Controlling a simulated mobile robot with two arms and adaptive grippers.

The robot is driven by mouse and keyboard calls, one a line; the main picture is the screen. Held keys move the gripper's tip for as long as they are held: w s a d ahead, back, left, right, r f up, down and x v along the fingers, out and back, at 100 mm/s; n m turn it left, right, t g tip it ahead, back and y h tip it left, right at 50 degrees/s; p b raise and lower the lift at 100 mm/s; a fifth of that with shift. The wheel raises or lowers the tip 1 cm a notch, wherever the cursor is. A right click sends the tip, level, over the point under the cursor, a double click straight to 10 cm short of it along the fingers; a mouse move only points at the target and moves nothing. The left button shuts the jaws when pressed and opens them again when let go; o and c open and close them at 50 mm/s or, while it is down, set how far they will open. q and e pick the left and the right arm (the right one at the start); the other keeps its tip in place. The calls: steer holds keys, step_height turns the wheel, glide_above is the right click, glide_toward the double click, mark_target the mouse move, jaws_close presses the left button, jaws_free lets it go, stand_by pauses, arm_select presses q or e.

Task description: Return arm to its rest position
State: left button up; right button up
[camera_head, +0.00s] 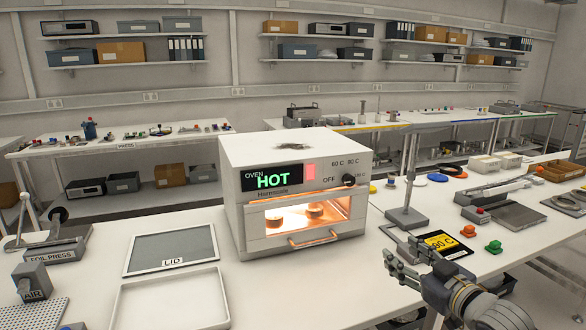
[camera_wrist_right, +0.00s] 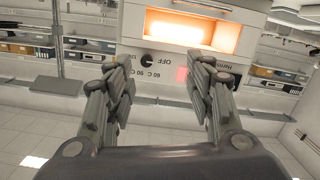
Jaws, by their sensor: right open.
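My right gripper (camera_head: 418,271) is over the front right of the bench in the head view, right of the oven. Its fingers are apart and nothing is between them; the right wrist view shows the two fingers (camera_wrist_right: 160,88) spread and empty, with the oven front beyond. The white oven (camera_head: 296,191) stands mid-bench with a green HOT display, its window glowing orange and dark round items inside. The oven also shows upside down in the right wrist view (camera_wrist_right: 235,62). My left gripper is not in either view.
A LID panel (camera_head: 171,247) and a pale tray (camera_head: 171,303) lie left of the oven. A foil press (camera_head: 55,240) stands at the far left.

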steer(key=s+a+f+m+g+h, duration=0.1)
steer(key=s+a+f+g+h, duration=0.15)
steer(key=s+f, duration=0.65)
steer(key=s+a+f+m+g+h, duration=0.1)
steer(key=s+a+f+g, duration=0.3)
steer(key=s+f, duration=0.6)
steer(key=s+d+f+m+g+h, duration=0.1)
steer(key=s+f+g, duration=0.3)
steer(key=s, duration=0.6)
steer(key=s+d+f+m+g+h, duration=0.1)
steer(key=s+f+m+g, duration=0.1)
steer(key=s+f, duration=0.55)
step_height(320, 180, down, 23)
steer(key=s+g, duration=0.1)
steer(key=s, duration=0.2)
steer(key=s+d+f+g, duration=0.1)
steer(key=s+d+f, duration=0.2)
steer(key=s+f, duration=1.4)
steer(key=shift+d+n, duration=0.15)
steer(key=shift+n, duration=0.25)
